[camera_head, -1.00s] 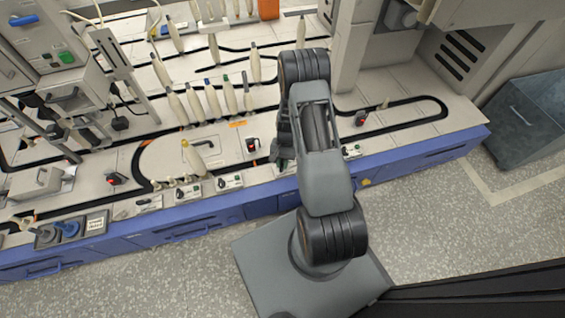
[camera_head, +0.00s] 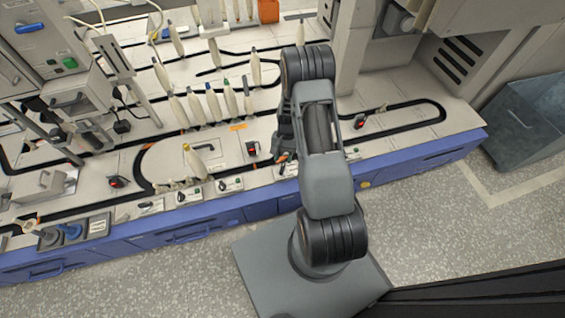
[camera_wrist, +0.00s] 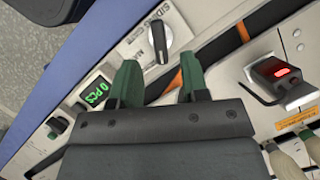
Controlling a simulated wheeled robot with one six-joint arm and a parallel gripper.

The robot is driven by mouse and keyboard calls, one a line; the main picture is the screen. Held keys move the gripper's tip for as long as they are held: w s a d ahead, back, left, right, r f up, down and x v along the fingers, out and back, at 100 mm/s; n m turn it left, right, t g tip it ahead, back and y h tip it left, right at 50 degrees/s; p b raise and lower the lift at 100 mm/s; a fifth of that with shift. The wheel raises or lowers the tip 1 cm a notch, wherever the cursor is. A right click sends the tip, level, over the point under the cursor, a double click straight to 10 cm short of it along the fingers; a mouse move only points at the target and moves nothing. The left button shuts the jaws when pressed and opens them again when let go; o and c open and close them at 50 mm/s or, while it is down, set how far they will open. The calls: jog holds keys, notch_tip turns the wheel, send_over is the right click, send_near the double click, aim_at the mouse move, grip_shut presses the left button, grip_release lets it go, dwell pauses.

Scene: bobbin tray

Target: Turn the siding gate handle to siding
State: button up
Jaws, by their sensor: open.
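The siding gate handle (camera_wrist: 159,42) is a black lever on a round silver dial in the wrist view. It sits on a pale plate (camera_wrist: 132,42) with partly visible lettering beginning "SID". The lever runs roughly up and down in that picture. My gripper (camera_wrist: 162,82) is open, with its two green fingertips apart and nothing between them. The handle lies just beyond the fingertips, and I see no contact. In the head view my gripper (camera_head: 284,157) hangs over the bench's front strip, and my arm partly hides the controls there.
A green "0 PCS" display (camera_wrist: 95,92) is beside the plate. A red-lit sensor (camera_wrist: 283,71) stands across the dark track. In the head view similar switch plates (camera_head: 230,184) line the front edge, and several pale bobbins (camera_head: 213,103) stand behind.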

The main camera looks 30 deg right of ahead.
jog(key=p+v, duration=0.2)
jog(key=v, duration=0.7)
jog(key=shift+r, duration=0.1)
jog(key=s+a+r+n+t+h+p, duration=0.15)
jog(key=r+p, duration=0.35)
jog(key=r, duration=0.5)
jog(key=a+r+n+p, duration=0.1)
jog(key=a+r+p, duration=0.25)
jog(key=r, duration=0.65)
jog(key=s+a+r+n+t+h+p, duration=0.1)
jog(key=r+p, duration=0.4)
jog(key=r, duration=0.6)
jog(key=s+a+r+n+t+p, duration=0.2)
jog(key=s+r+p, duration=0.4)
jog(key=r, duration=0.5)
jog(key=s+a+r+n+t+p, duration=0.2)
jog(key=s+r+p, duration=0.4)
jog(key=r, duration=0.6)
jog(key=shift+s+a+r+n+p, duration=0.2)
jog(key=shift+a+n+p, duration=0.25)
jog(key=shift+a+p, duration=0.65)
jog(key=shift+a+t, duration=0.1)
jog(key=shift+t, duration=0.15)
